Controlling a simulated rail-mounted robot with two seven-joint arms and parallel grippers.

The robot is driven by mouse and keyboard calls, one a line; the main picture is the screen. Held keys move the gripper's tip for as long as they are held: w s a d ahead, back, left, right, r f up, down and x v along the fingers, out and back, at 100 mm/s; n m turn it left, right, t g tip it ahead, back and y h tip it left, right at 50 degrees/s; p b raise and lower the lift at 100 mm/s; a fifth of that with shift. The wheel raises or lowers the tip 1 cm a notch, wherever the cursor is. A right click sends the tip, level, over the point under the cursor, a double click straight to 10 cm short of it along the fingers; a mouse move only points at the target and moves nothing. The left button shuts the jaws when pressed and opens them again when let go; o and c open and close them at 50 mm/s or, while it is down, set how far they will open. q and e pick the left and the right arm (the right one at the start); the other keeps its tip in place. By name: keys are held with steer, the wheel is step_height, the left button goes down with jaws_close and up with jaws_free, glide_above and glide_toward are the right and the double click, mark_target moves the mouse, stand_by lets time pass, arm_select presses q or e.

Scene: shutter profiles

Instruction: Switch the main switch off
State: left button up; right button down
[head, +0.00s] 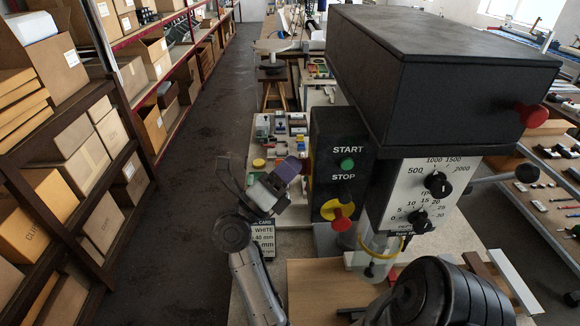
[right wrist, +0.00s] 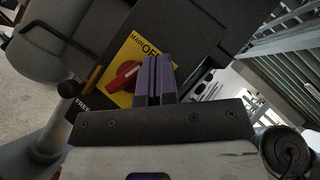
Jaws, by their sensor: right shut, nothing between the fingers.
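The main switch shows in the right wrist view as a red rotary knob (right wrist: 125,76) on a yellow plate (right wrist: 137,62), with partly readable lettering "MAIN" and "OFF". In the head view its face is hidden; only a sliver of red shows at the left side of the black control box (head: 330,130). My right gripper (head: 292,168) is shut and empty, its purple fingers pointing at that side. In the right wrist view the fingers (right wrist: 158,75) are beside the knob, overlapping the plate's edge. Whether they touch the knob cannot be told. My left gripper is not in view.
The box front has a green START button (head: 347,163) and a red knob on yellow (head: 342,216) below STOP. The machine head (head: 440,75) overhangs to the right. Shelves with cartons (head: 75,160) line the left; the aisle floor (head: 185,200) is clear.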

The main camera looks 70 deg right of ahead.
stand_by(0.5)
steer(key=b+v, duration=0.9)
steer(key=v, duration=0.4)
steer(key=shift+a+f+b, duration=0.25)
steer(key=shift+a+b, duration=0.05)
steer(key=shift+w, duration=0.2)
